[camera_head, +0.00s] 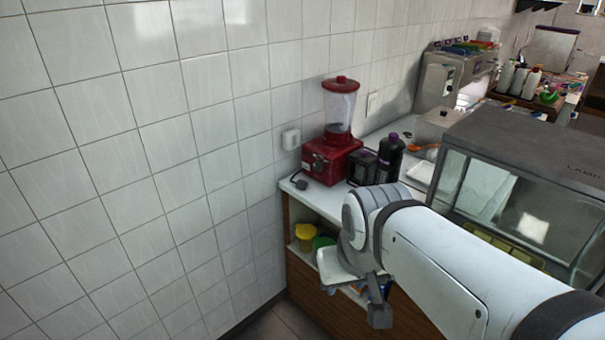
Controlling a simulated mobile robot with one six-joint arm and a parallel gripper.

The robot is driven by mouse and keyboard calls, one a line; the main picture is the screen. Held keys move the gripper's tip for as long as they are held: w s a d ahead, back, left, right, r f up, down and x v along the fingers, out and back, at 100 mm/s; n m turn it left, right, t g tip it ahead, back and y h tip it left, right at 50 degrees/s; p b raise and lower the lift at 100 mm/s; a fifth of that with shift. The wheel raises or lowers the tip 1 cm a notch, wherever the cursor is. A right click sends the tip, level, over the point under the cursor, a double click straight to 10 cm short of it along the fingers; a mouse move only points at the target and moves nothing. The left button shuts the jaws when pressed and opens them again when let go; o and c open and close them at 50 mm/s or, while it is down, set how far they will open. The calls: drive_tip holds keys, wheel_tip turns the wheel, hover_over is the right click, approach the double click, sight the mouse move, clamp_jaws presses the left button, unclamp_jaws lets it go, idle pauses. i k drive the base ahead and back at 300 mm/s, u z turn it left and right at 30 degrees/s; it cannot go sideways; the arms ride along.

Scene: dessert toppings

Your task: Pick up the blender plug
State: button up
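The red blender (331,157) stands upright at the left end of the white counter, with a clear jar and a red lid. A small dark piece that looks like the blender plug (300,183) lies on the counter just left of the blender's base. My gripper (379,314) hangs below and to the right of it, in front of the cabinet, well apart from the plug. Its dark fingers are small and seen at an angle, so I cannot tell whether they are open or shut.
A white wall socket (290,139) sits left of the blender. Dark bottles (390,158) stand right of it. A glass-fronted display case (516,187) fills the right. Yellow (305,235) and green containers (323,241) sit on the shelf below. Floor at the lower left is clear.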

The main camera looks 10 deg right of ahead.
sight(301, 184)
drive_tip(key=z, duration=0.05)
drive_tip(key=i, duration=1)
drive_tip(key=z, duration=0.05)
